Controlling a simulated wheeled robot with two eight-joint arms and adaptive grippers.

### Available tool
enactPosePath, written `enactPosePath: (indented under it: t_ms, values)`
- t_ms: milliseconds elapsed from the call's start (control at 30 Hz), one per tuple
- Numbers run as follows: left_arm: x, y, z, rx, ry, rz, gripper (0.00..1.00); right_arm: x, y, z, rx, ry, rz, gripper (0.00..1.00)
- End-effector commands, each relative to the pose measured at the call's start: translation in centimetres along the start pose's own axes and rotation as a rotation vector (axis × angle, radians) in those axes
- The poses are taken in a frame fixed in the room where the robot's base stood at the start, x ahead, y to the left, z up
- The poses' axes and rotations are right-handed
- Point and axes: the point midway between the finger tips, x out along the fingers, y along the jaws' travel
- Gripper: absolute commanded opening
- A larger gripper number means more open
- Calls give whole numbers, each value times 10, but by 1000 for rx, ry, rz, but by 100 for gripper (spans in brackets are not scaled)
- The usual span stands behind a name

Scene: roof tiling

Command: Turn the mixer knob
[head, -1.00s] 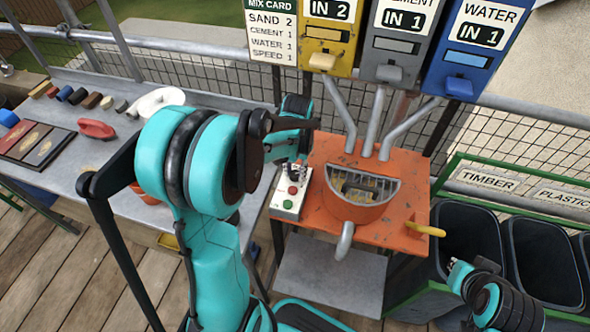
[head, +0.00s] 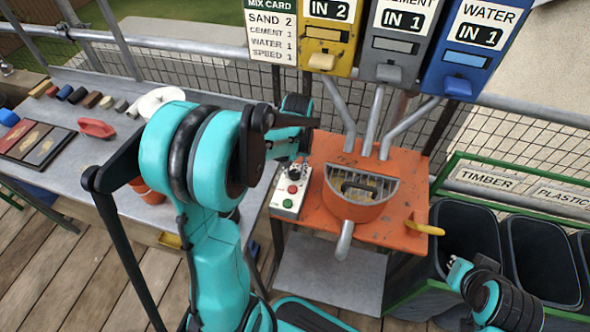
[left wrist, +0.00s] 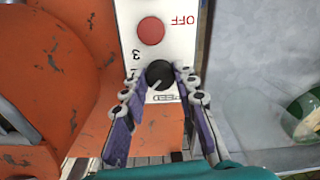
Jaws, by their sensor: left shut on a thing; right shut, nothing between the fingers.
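The mixer knob (left wrist: 159,74) is black and round with a pale pointer line, on a white control panel (left wrist: 133,28) below a red OFF button (left wrist: 151,31). My left gripper (left wrist: 158,82) has a finger on each side of the knob and is shut on it. In the head view the knob (head: 296,171) sits at the panel's top, by my left gripper (head: 303,158), whose fingers are partly hidden. The orange mixer (head: 352,212) with a grated bowl stands right of the panel. My right gripper (head: 458,272) is shut and empty at lower right, away from the mixer.
Yellow, grey and blue hoppers (head: 395,50) stand above the mixer with chutes leading down. A yellow-handled tool (head: 425,229) lies at the mixer table's right edge. Black bins (head: 540,255) stand right. A grey workbench (head: 70,165) with small items is at left.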

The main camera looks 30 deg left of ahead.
Motion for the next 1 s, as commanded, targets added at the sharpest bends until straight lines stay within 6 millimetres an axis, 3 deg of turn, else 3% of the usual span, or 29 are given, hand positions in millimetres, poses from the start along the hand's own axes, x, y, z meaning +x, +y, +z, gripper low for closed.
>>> enactPosePath:
  t_ms: [133, 167, 200, 233, 633, 1000]
  values:
    - [0, 0, 0, -1, 0, 0, 0, 0, 0, 0, 0, 0, 0, 0]
    - [0, 0, 0, -1, 0, 0, 36, 0, 0, 0, 0, 0, 0, 0]
    - [0, 0, 0, 0, 0, 0, 47, 0, 0, 0, 0, 0, 0, 0]
    - [0, 0, 0, 0, 0, 0, 49, 0, 0, 0, 0, 0, 0, 0]
    - [-8, 0, 0, 1, 0, 0, 49, 0, 0, 0, 0, 0, 0, 0]
    - [-84, 0, 0, 0, 0, 0, 49, 0, 0, 0, 0, 0, 0, 0]
